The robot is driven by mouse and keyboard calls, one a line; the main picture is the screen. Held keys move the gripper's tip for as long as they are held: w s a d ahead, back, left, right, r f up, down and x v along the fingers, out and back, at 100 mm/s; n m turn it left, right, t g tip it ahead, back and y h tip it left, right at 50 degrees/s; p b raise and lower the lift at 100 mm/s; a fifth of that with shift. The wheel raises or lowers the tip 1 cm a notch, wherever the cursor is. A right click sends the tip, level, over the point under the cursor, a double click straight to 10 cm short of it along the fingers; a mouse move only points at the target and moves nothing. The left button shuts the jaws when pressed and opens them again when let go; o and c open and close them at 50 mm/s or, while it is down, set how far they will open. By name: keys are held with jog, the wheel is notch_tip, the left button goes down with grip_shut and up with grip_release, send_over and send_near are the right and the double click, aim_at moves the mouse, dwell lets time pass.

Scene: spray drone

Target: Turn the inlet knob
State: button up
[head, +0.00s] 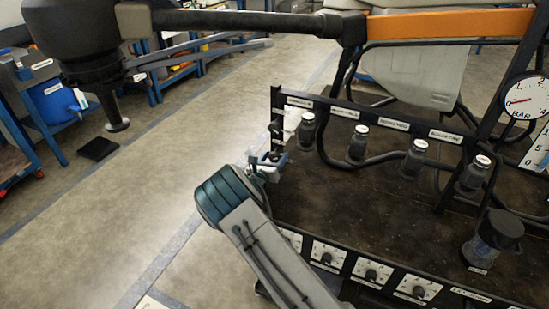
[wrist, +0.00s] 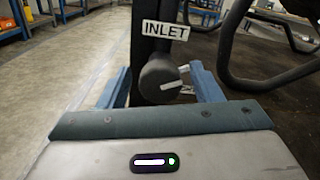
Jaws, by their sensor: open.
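The inlet knob (wrist: 158,82) is a dark round knob with a white pointer line angled toward the right. It sits on a dark post below the white INLET label (wrist: 165,30) in the wrist view. My gripper (wrist: 163,84) is open, with one blue finger on each side of the knob. A gap shows between the knob and the left finger; the right finger is close to the pointer, and I cannot tell whether they touch. In the head view, my gripper (head: 268,163) is at the rack's left corner post, and the knob cannot be made out clearly.
Several dark capped valves (head: 357,145) stand along the rack's back rail. A row of small dials (head: 371,274) lines its front rail, with a pressure gauge (head: 524,97) at right. A drone arm (head: 250,20) spans overhead. The floor (head: 150,190) at left is mostly clear.

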jog(key=shift+w+d, duration=0.15)
jog(key=shift+w, duration=0.05)
jog(key=c, duration=1)
